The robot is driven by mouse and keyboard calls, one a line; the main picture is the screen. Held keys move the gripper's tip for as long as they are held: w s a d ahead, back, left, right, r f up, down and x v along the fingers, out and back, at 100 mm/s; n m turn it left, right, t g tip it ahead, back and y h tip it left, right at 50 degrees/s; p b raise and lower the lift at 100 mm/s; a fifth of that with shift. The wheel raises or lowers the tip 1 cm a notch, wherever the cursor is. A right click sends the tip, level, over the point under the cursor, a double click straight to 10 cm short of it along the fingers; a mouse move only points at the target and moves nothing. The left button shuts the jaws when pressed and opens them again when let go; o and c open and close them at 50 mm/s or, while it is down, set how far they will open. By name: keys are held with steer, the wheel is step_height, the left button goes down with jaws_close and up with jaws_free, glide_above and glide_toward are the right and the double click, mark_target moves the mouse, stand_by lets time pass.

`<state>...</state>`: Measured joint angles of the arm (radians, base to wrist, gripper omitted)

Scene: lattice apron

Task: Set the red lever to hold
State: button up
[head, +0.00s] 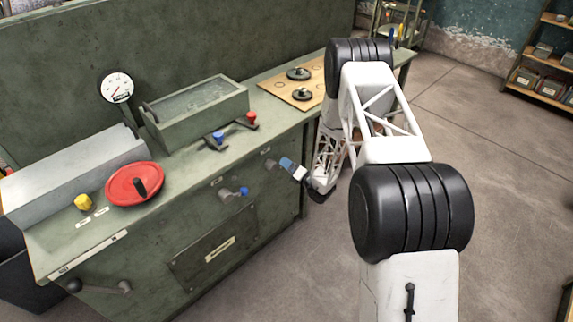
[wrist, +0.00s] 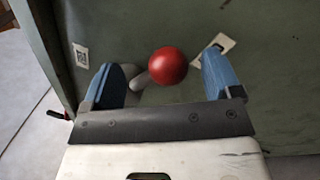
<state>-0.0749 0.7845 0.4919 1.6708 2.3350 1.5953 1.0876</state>
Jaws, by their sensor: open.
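The red lever shows in the wrist view as a round red knob (wrist: 168,66) on a short grey stem, against the green front panel. My gripper (wrist: 160,76) is open, with one blue finger on each side of the knob and a visible gap on both sides. In the head view my gripper (head: 287,164) is at the right part of the bench's front face. The red knob is hidden there. A pale label plate (wrist: 220,44) lies just right of the knob in the wrist view; its writing is unreadable.
On the bench top are a red handwheel (head: 136,184), a metal trough (head: 196,107), small blue and red knobs, and a wooden board (head: 292,82).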

steer(key=v, duration=0.6)
steer(key=shift+s+d, duration=0.25)
stand_by(0.4)
steer(key=s+a+r+n+g+y, duration=0.1)
steer(key=s+a+r+n+g, duration=0.25)
steer(key=r, duration=0.65)
steer(key=s+r+n+g+y, duration=0.1)
steer(key=s+r+n+g, duration=0.1)
steer(key=r+n+g, duration=0.45)
steer(key=s+r+n+g+h, duration=0.35)
steer(key=s+r+n, duration=0.7)
steer(key=r, duration=0.75)
steer(key=s+d+r+n+t+h, duration=0.1)
steer(key=s+d+r+n+h, duration=0.3)
steer(key=s, duration=0.7)
steer(key=s+d+r+n+t+h, duration=0.1)
steer(key=s+d+r+n+h, duration=0.4)
steer(key=s, duration=0.7)
steer(key=s+d+r+n+t+h, duration=0.1)
steer(key=s+d+r+n+h, duration=0.4)
steer(key=s, duration=0.7)
steer(key=shift+s+d+r+n+t, duration=0.3)
steer(key=shift+d+r+n, duration=0.8)
steer(key=shift+d, duration=0.9)
steer(key=shift+w+r, duration=0.1)
steer(key=shift+w, duration=0.1)
